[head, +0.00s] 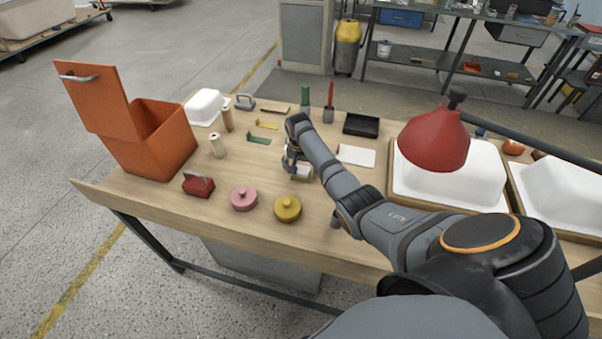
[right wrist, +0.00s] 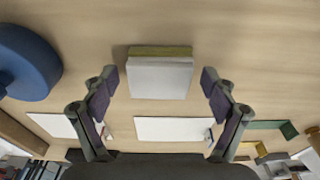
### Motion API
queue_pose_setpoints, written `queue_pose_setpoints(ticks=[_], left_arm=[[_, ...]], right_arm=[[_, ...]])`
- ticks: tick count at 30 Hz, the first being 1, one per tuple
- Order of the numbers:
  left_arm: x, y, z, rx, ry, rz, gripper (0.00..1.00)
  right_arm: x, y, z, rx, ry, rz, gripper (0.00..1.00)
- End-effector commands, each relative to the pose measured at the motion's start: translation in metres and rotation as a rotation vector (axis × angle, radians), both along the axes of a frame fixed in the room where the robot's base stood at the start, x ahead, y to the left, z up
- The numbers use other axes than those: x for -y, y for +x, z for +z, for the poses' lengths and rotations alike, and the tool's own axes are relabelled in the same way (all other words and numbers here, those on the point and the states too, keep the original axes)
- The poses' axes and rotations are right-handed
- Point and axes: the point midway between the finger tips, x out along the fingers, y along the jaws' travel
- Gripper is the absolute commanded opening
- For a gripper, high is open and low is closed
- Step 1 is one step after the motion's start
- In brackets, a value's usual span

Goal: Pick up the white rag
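My right gripper (head: 297,160) is low over the middle of the table. In the right wrist view its two fingers (right wrist: 160,95) are spread wide. Between and just beyond them lies a small pale block (right wrist: 160,78) with a white face and an olive-yellow edge, clear of both fingers. It also shows under the gripper in the head view (head: 302,174). I cannot tell whether this block is the white rag. A flat white sheet (head: 357,155) lies right of the gripper, and the right wrist view shows another white sheet (right wrist: 172,129). My left gripper is out of view.
A pink lidded pot (head: 244,198), a yellow lidded pot (head: 288,208) and a red-handled block (head: 198,185) stand near the front edge. An open orange box (head: 160,140) is at the left. A red cone (head: 434,142) and white tub shells (head: 455,187) are at the right.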

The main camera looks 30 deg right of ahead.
Motion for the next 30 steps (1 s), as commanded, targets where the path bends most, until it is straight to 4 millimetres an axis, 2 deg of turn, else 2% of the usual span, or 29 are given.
queue_pose_setpoints(ticks=[1,10,17,21,25,30], left_arm=[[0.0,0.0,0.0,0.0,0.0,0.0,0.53],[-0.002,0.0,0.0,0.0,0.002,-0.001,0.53],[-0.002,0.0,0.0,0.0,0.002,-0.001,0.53],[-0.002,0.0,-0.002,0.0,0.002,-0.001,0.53],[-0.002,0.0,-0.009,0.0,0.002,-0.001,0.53],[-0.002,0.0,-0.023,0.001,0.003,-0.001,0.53]], right_arm=[[0.0,0.0,0.0,0.0,0.0,0.0,0.73],[0.0,0.0,0.0,0.0,0.0,0.0,0.33],[0.0,0.0,0.001,0.001,-0.001,-0.001,0.32],[0.0,0.001,0.009,0.002,-0.001,-0.001,0.32],[-0.001,0.003,0.034,0.007,0.0,0.0,0.32],[-0.033,0.029,0.078,0.007,0.004,0.002,0.32]])
